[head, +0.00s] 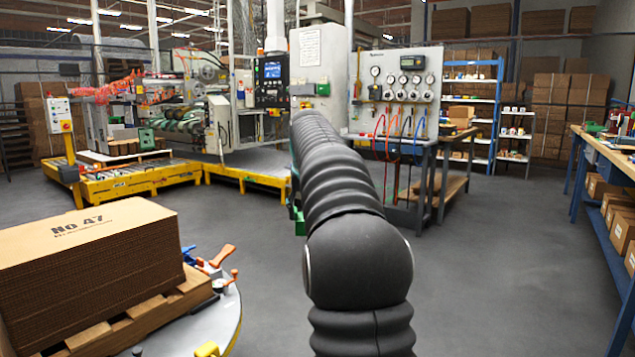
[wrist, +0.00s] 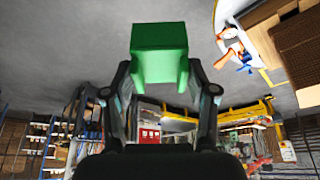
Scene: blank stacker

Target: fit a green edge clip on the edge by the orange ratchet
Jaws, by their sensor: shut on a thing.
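My gripper (wrist: 160,80) is shut on a green edge clip (wrist: 159,50), held out beyond the fingertips in the wrist view. In the head view my arm hides most of the gripper; a bit of green (head: 298,220) shows at the arm's left side. The orange ratchet (head: 222,255) is by the right edge of the cardboard stack (head: 90,255). It also shows in the wrist view (wrist: 229,43), upper right and apart from the clip. The edge by it is small and partly cluttered by other clamps.
The stack rests on a wooden pallet (head: 150,315) on a round pale table (head: 205,325). A blue piece (head: 188,254) is beside the ratchet, and a yellow piece (head: 207,349) is at the table's front. Open grey floor lies right of the table. A blue workbench (head: 600,225) stands far right.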

